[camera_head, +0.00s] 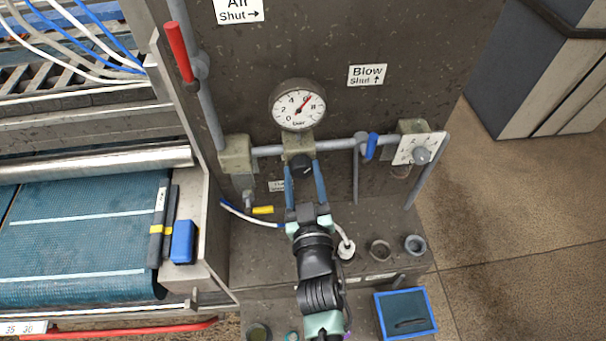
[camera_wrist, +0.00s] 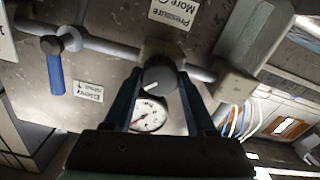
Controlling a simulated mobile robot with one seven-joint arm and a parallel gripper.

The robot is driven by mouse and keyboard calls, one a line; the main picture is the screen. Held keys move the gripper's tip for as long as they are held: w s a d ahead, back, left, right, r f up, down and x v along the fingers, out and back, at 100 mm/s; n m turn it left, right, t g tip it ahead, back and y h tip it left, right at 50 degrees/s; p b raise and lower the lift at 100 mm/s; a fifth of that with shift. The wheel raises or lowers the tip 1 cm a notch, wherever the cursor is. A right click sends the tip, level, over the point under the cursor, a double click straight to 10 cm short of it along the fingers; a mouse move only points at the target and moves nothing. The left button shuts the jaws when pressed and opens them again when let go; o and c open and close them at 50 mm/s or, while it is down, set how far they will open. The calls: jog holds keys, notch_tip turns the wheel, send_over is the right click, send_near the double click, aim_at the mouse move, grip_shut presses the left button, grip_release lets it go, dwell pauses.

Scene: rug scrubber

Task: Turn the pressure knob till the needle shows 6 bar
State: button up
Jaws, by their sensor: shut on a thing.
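The black pressure knob (camera_head: 301,166) sits under the regulator block on the grey pipe. It also shows in the wrist view (camera_wrist: 158,76), with a white mark on its face. My gripper (camera_head: 302,170) is shut on the knob, one blue finger on each side. The round white gauge (camera_head: 299,105) is above the knob. Its red needle points up and right, between the 4 and the 8, around where the 6 belongs; the exact reading is too small to tell. In the wrist view the gauge (camera_wrist: 149,116) is partly hidden behind the knob and gripper.
A blue-handled valve (camera_head: 371,146) and a white dial plate (camera_head: 417,149) are on the pipe to the right. A yellow-handled tap (camera_head: 262,210) is at lower left. A red lever (camera_head: 179,52) stands upper left. Loose rings (camera_head: 380,250) lie on the ledge.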

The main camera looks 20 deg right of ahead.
dwell(0.3)
jog(key=o, duration=1.4)
jog(key=shift+c, duration=0.2)
jog(key=shift+s, duration=0.1)
jog(key=shift+s+f, duration=0.15)
jog(key=shift+s, duration=0.05)
jog(key=b+v, duration=0.5)
jog(key=v, duration=0.7)
jog(key=shift+s+r, duration=0.2)
jog(key=shift+a, duration=0.15)
